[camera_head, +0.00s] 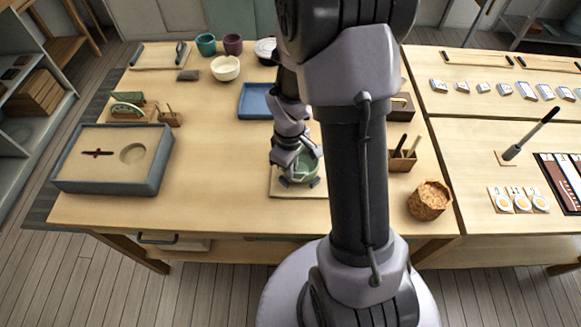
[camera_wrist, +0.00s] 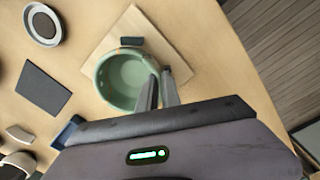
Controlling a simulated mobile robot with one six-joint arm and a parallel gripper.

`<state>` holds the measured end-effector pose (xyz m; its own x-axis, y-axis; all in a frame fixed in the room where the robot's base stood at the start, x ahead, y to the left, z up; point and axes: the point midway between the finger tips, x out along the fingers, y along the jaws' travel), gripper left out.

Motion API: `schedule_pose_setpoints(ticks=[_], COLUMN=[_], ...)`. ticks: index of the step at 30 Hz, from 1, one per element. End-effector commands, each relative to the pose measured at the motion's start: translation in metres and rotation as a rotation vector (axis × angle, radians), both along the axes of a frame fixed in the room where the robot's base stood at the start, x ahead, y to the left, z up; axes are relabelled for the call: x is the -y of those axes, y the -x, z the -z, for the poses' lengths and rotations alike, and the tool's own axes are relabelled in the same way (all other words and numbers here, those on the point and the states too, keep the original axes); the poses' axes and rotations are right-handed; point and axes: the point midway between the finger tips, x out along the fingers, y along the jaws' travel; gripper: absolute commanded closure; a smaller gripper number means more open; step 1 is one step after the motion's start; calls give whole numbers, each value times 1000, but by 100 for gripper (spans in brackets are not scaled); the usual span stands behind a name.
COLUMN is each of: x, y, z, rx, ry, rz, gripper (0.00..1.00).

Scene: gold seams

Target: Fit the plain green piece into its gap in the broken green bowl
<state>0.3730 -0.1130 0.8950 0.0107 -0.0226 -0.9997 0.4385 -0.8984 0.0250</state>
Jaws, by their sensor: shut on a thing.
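The broken green bowl (camera_head: 308,162) stands on a light wooden board (camera_head: 284,192) at the table's front, partly hidden by my arm. In the wrist view the pale green bowl (camera_wrist: 122,72) is seen from above, open side up. My gripper (camera_wrist: 162,76) has its two fingers close together at the bowl's right rim. In the head view my gripper (camera_head: 296,172) points down at the bowl. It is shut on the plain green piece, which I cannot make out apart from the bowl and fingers. The gap is hidden too.
A dark pad (camera_wrist: 131,41) sits on the board beside the bowl. A blue tray (camera_head: 256,100) lies behind, a sand tray (camera_head: 66,172) at left. A wooden tool holder (camera_head: 402,160) and a cork-coloured container (camera_head: 429,200) stand at right. The table left of the board is clear.

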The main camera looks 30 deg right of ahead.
Motion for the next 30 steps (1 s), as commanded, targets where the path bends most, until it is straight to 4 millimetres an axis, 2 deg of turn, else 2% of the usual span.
schedule_pose_setpoints(ticks=[30], x=[0], y=[0], z=[6], rx=[0], ry=[0], rz=[0], gripper=[100])
